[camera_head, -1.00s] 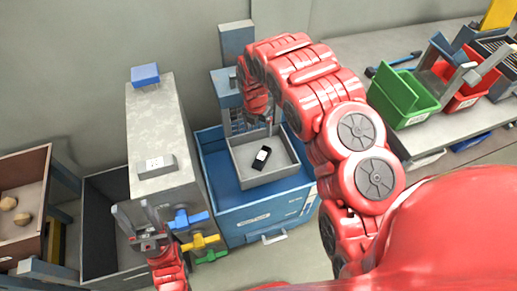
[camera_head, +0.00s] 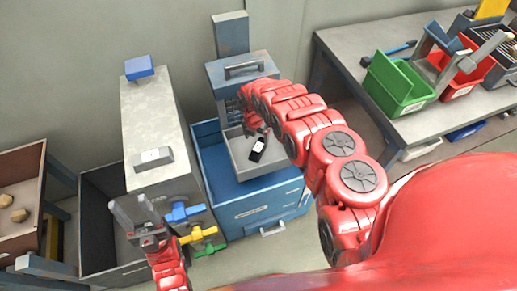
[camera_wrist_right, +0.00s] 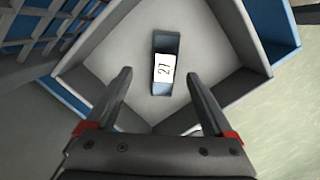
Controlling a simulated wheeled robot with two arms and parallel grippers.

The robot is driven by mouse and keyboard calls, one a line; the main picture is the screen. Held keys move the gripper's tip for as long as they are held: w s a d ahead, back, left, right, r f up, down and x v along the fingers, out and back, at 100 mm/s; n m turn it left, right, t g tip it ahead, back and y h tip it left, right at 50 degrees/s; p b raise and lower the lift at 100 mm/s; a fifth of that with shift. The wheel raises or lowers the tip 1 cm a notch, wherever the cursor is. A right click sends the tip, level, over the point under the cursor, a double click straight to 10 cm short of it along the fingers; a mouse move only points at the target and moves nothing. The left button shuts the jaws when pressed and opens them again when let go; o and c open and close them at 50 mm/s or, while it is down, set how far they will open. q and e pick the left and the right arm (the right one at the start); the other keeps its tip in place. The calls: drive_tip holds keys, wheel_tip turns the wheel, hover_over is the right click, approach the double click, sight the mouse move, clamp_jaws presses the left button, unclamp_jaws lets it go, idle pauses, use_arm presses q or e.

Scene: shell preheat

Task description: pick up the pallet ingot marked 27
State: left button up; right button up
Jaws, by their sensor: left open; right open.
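The ingot marked 27 (camera_wrist_right: 165,66) is a dark bar with a white label. It lies in a grey tray (camera_wrist_right: 90,84), and in the right wrist view it sits beyond and between my right gripper's fingertips (camera_wrist_right: 161,78). The fingers are open, empty and apart from it. In the head view the ingot (camera_head: 257,148) lies in the tray (camera_head: 243,168) on the blue cabinet (camera_head: 221,192). My right arm reaches over the tray's right side, and its fingers are hard to make out there. My left gripper (camera_head: 137,215) is open and empty, left of coloured valve handles.
A grey block-shaped unit (camera_head: 155,115) with blue, yellow and green handles (camera_head: 190,212) stands left of the cabinet. A metal grid (camera_wrist_right: 45,35) borders the tray. A workbench with green (camera_head: 398,85) and red bins is at the right. The tray walls surround the ingot.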

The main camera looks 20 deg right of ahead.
sight(259, 147)
drive_tip(key=shift+s+f, duration=0.2)
drive_tip(key=shift+f, duration=0.2)
drive_tip(key=shift+s+d+f+b, duration=0.1)
drive_tip(key=shift+d+f+b, duration=0.05)
drive_tip(key=shift+f, duration=0.95)
drive_tip(key=shift+d+f+b, duration=0.1)
drive_tip(key=shift+f+b, duration=0.05)
drive_tip(key=shift+f, duration=0.9)
clamp_jaws()
